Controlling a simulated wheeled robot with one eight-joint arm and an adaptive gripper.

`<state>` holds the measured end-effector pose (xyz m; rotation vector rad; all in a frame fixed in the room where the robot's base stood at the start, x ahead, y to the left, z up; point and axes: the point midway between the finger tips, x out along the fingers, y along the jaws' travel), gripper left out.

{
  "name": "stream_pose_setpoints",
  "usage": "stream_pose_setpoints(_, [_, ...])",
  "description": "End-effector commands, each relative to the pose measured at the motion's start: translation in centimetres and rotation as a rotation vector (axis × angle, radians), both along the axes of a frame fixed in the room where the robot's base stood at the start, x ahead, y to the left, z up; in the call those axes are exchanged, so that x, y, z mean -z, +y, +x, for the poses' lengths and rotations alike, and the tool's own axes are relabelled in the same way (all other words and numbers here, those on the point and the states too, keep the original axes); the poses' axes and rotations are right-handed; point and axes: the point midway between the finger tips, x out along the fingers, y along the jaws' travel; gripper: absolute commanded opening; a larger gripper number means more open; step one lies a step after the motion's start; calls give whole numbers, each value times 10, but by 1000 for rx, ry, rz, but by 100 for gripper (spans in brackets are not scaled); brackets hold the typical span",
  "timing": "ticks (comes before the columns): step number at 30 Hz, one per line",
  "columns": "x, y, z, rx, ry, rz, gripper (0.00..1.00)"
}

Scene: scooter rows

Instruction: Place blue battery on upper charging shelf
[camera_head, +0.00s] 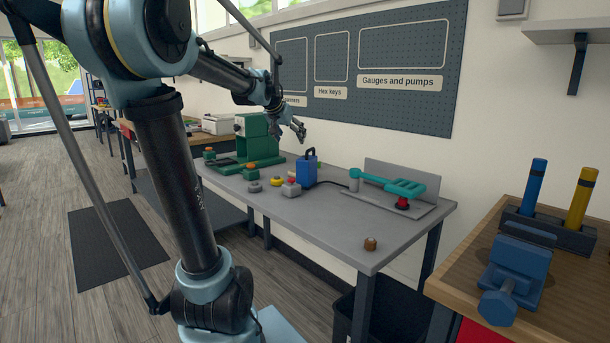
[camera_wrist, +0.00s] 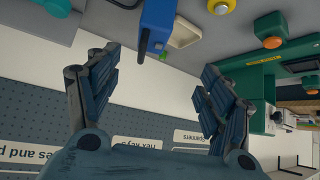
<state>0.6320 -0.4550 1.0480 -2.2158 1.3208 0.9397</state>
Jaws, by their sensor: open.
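A blue battery (camera_head: 307,170) with a dark handle on top stands upright on the grey workbench (camera_head: 350,225). In the wrist view the battery (camera_wrist: 155,25) shows at the top edge, partly cut off, beyond the fingers. My gripper (camera_head: 300,132) is above and slightly left of the battery, apart from it. In the wrist view my gripper (camera_wrist: 160,62) is open with nothing between its fingers. A pale wall shelf (camera_head: 575,32) on a dark bracket is at the upper right; I cannot tell whether it is the charging shelf.
A teal tool (camera_head: 390,184) lies to the right. A blue vise (camera_head: 515,270) sits on the wooden bench. The workbench's front is mostly clear.

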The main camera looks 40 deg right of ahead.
Motion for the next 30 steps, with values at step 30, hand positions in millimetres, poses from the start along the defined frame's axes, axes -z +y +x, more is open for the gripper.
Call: stream_pose_setpoints(30, [77,-87,37,21,-10,-9,73])
